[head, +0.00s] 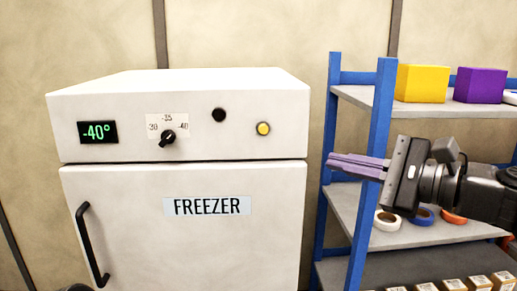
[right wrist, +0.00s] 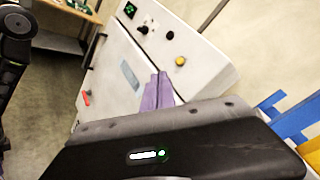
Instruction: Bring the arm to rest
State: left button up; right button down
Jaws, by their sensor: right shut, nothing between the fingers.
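My right gripper (head: 332,167) comes in from the right in the head view, in front of the blue shelf rack. Its purple fingers are together, point left and hold nothing. In the right wrist view the shut fingers (right wrist: 161,80) point towards the freezer. The white freezer (head: 120,225) stands left of the gripper, apart from it in the head view. Its display (head: 97,132) reads -40°, and its dial (head: 167,136) has marks from -30 to -40. A lit yellow button (head: 263,128) and a black knob (head: 219,115) sit beside the dial. My left gripper is not in view.
A blue rack (head: 370,150) stands right of the freezer. It holds a yellow box (head: 421,83), a purple box (head: 480,85), tape rolls (head: 388,220) and small cartons (head: 453,284). The freezer's black door handle (head: 91,245) sticks out at the left. A wooden table (right wrist: 60,42) stands farther back.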

jog(key=w+d+f+n+h, duration=0.1)
jog(key=w+d+f+h, duration=0.3)
jog(key=f, duration=0.5)
jog(key=w+d+f+n+h, duration=0.1)
jog(key=w+d+f+h, duration=0.25)
jog(key=f, duration=0.45)
notch_tip(320, 180, down, 27)
jog(key=a+n+g+h, duration=0.1)
jog(key=n+g+h, duration=0.2)
jog(key=n, duration=0.2)
jog(key=s+a+f+n+g, duration=0.1)
jog(key=s+a+f+n, duration=0.15)
jog(key=f, duration=0.35)
jog(key=s+a+f+n+g, duration=0.1)
jog(key=s+f, duration=0.3)
jog(key=f, duration=0.2)
jog(key=s+a+f+n+g, duration=0.1)
jog(key=s+a+f+g, duration=0.1)
jog(key=s+f, duration=0.3)
jog(key=s+a+f+n+g+y, duration=0.1)
jog(key=s+a+f, duration=0.3)
jog(key=s, duration=0.6)
jog(key=s+a+f+n+g, duration=0.2)
jog(key=s+a+f, duration=0.2)
jog(key=s+f, duration=0.3)
jog(key=shift+s+g+y, duration=0.3)
jog(key=shift+s+y, duration=0.05)
